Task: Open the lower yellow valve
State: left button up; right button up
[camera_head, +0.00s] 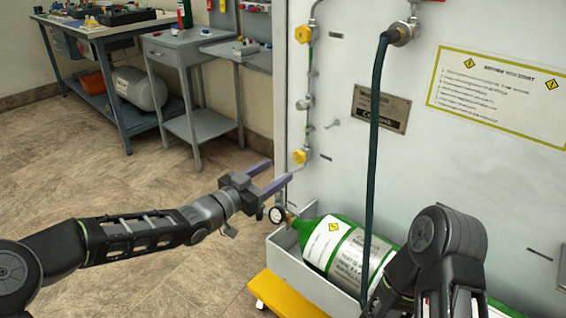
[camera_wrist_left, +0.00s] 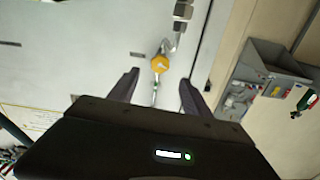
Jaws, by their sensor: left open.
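The lower yellow valve (camera_head: 301,156) is a small yellow knob on the pipe along the left edge of the white panel. In the left wrist view the yellow knob (camera_wrist_left: 160,64) shows beyond and between my finger tips. My left gripper (camera_head: 279,174) is open and empty, a little left of and below the valve, apart from it. An upper yellow valve (camera_head: 303,34) sits higher on the same pipe. My right arm shows at the lower right, but its gripper fingers are not visible.
A green oxygen cylinder (camera_head: 345,250) with a gauge (camera_head: 277,214) lies in a grey tray (camera_head: 300,277) below the panel. A dark hose (camera_head: 373,150) hangs in front of the panel. A grey side table (camera_head: 180,45) and workbench stand behind at left. The floor between is clear.

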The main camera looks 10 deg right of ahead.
aim_at(297, 158)
pick_arm(q)
jog(key=b+x, duration=0.1)
jog(key=x, duration=0.6)
jog(key=shift+w+d+b, duration=0.25)
jog(key=shift+d+b, duration=0.05)
jog(key=shift+c, duration=0.4)
grip_shut()
